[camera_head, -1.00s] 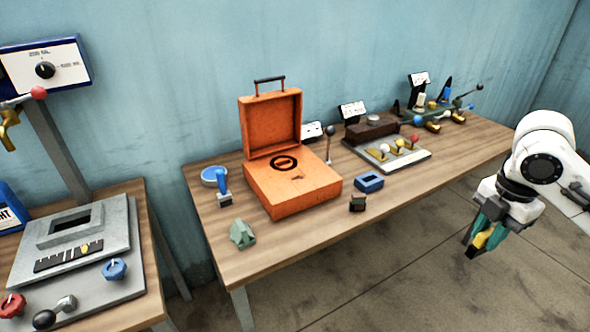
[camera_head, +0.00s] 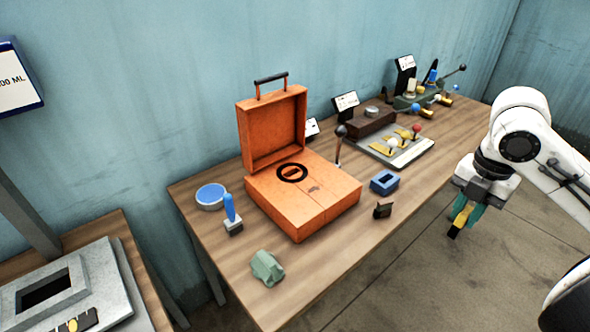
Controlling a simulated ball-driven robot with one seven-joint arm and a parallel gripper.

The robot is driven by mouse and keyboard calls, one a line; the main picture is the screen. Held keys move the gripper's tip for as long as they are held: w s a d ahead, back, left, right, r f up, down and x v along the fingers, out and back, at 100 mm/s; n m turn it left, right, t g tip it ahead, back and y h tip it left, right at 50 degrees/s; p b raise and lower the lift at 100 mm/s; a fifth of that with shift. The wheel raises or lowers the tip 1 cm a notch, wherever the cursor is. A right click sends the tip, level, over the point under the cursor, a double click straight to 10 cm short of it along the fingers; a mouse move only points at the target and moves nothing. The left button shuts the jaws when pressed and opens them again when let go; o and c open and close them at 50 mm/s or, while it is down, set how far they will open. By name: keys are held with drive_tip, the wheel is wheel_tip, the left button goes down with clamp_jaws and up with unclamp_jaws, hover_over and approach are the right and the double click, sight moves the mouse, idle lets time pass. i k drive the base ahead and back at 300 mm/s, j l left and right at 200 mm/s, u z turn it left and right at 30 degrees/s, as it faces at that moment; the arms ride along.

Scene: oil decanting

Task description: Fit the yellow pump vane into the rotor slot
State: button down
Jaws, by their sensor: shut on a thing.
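My gripper (camera_head: 465,212), with teal fingers, is at the right, beyond the table's front edge and over the floor. It is shut on a yellow piece with a dark lower end, which looks like the yellow pump vane (camera_head: 461,218); it points downward and the fingers hide part of it. The open orange case (camera_head: 310,212) stands on the table to the left, well apart from the gripper. A black ring (camera_head: 292,172) with a slot-like mark lies on its deck; I cannot tell whether this is the rotor slot.
On the wooden table (camera_head: 225,268) are a blue-lidded tin (camera_head: 211,196), a blue-handled stamp (camera_head: 231,215), a green block (camera_head: 267,267), a blue box (camera_head: 384,182) and a small dark block (camera_head: 382,210). A lever panel (camera_head: 408,155) stands farther back. A grey bench unit (camera_head: 105,285) is at lower left.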

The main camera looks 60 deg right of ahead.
sight(301, 192)
drive_tip(key=i, duration=1.15)
